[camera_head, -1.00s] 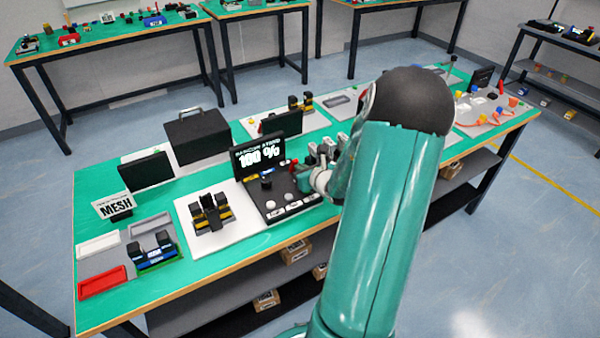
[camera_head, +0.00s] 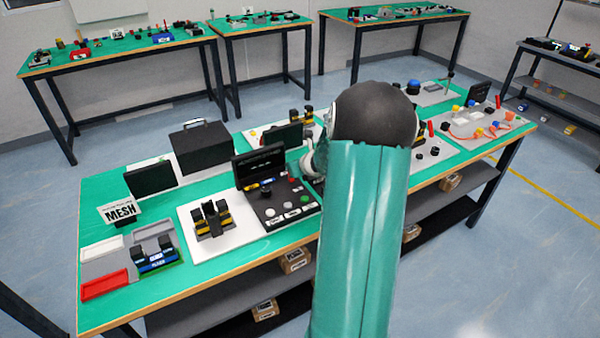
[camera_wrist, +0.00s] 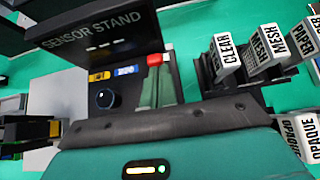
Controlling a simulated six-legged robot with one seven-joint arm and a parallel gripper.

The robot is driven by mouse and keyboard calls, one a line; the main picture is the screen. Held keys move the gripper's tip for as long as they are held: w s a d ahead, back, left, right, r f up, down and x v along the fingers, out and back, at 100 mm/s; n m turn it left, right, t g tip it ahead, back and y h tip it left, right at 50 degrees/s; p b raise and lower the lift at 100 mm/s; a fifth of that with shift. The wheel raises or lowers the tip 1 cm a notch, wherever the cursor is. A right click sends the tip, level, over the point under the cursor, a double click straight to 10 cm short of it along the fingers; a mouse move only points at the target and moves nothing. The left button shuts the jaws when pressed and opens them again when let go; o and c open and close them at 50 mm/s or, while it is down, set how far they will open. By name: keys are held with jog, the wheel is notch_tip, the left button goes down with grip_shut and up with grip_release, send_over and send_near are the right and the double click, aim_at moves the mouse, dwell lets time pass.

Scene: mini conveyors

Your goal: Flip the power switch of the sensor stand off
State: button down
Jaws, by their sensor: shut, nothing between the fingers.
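The sensor stand (camera_head: 262,166) is a black console with an upright screen, left of my arm in the head view. Its screen shows only dashes there and in the wrist view (camera_wrist: 105,42), under the words SENSOR STAND. A red-topped part (camera_wrist: 155,60), which looks like the power switch, stands at the console's right side. My gripper (camera_wrist: 155,80) is shut and empty, its green fingers just in front of the red part; I cannot tell if they touch. A black knob (camera_wrist: 105,98) sits left of the fingers.
Cards marked CLEAR (camera_wrist: 230,56), MESH and PAPER stand in a black rack (camera_wrist: 213,82) right of my gripper. In the head view, a white plate with a black and yellow fixture (camera_head: 210,222) lies left of the stand. A black case (camera_head: 202,148) stands behind.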

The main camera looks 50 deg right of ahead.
jog(key=shift+w+d+r, duration=0.1)
jog(key=shift+w+d, duration=0.1)
jog(key=shift+w, duration=0.6)
jog(key=shift+a+r, duration=0.15)
jog(key=shift+r, duration=0.7)
